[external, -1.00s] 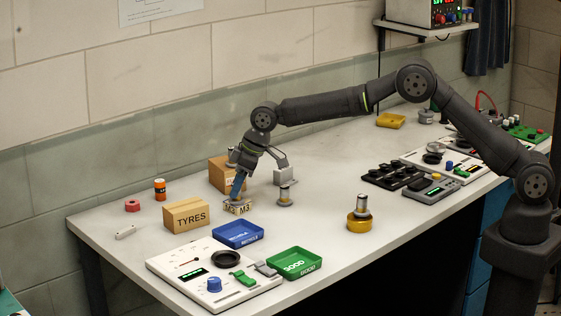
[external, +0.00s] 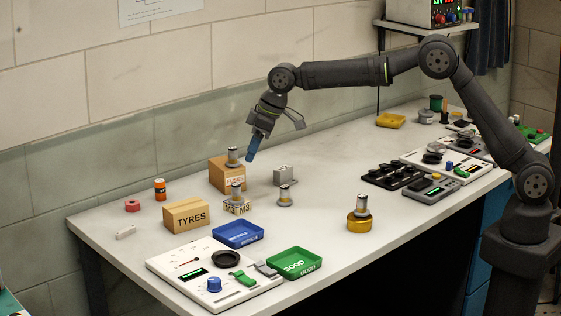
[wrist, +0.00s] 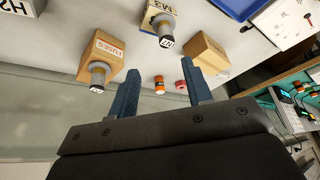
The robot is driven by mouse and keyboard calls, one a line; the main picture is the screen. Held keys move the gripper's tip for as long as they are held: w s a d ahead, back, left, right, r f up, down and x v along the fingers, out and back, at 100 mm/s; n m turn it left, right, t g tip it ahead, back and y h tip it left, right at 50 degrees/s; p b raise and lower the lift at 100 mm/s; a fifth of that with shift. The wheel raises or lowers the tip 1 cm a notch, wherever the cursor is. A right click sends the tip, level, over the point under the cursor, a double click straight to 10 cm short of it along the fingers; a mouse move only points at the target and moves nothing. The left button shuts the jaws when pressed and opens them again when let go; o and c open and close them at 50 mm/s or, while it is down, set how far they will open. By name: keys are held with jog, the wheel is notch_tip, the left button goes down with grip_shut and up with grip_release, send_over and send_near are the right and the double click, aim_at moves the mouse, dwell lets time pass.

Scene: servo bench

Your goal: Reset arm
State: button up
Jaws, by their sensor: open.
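My gripper (external: 252,150) hangs in the air above the back left of the bench, its blue fingers pointing down. In the wrist view its two blue fingers (wrist: 155,98) are spread apart with nothing between them. Below it is a small box marked M3 (external: 237,208) with a grey-topped weight-like piece (external: 237,190) on it. Behind that is the cardboard FUSES box (external: 225,174), which also carries a grey cylindrical piece (external: 233,156). The fingers are apart from both boxes.
The TYRES box (external: 187,215), blue tray (external: 238,234), green GOOD tray (external: 294,263) and a control panel (external: 212,275) stand at the front left. A grey block (external: 284,175) and a brass-based cylinder (external: 359,219) stand further right. The bench middle is largely clear.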

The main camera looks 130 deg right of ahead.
aim_at(236, 184)
jog(key=shift+f, duration=0.1)
jog(key=x, duration=1.2)
jog(key=shift+f, duration=0.2)
notch_tip(236, 184, up, 3)
jog(key=shift+s+f, duration=0.1)
jog(key=shift+f, duration=0.15)
jog(key=shift+r, duration=0.55)
